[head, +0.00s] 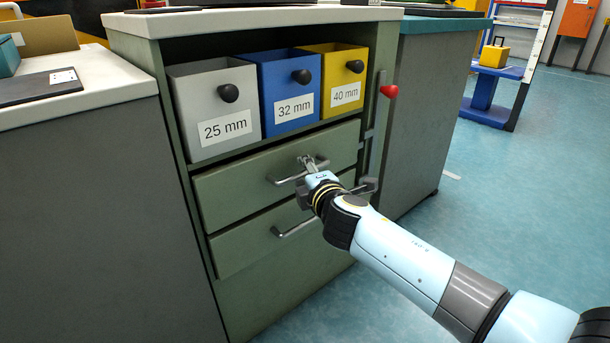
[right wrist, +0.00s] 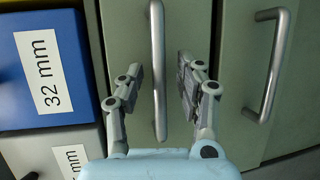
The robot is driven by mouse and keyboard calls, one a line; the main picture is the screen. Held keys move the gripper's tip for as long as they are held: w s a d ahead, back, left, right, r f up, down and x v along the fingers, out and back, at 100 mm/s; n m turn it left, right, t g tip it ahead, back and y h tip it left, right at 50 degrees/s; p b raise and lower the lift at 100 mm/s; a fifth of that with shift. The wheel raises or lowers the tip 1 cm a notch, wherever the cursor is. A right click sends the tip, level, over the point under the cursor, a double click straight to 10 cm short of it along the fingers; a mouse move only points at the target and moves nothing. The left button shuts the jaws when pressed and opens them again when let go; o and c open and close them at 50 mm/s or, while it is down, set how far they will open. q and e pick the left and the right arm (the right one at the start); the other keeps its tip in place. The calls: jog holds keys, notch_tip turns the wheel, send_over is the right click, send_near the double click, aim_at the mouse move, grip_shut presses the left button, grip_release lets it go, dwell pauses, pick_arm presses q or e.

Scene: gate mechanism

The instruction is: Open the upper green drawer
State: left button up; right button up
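In the right wrist view the upper drawer's handle (right wrist: 158,100) passes between the two fingers of my right gripper (right wrist: 160,73). The fingers are spread with gaps to the bar on both sides, so the gripper is open. My left gripper is not in view.
The lower green drawer (head: 240,248) is below, with its own handle (head: 296,228), also seen in the right wrist view (right wrist: 272,65). A vertical metal bar (head: 378,130) and a red knob (head: 390,91) are at the cabinet's right edge. Grey, blue and yellow bins stand above.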

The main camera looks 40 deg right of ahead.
jog(key=shift+w+d, duration=0.1)
jog(key=shift+w, duration=0.2)
grip_shut()
dwell(0.4)
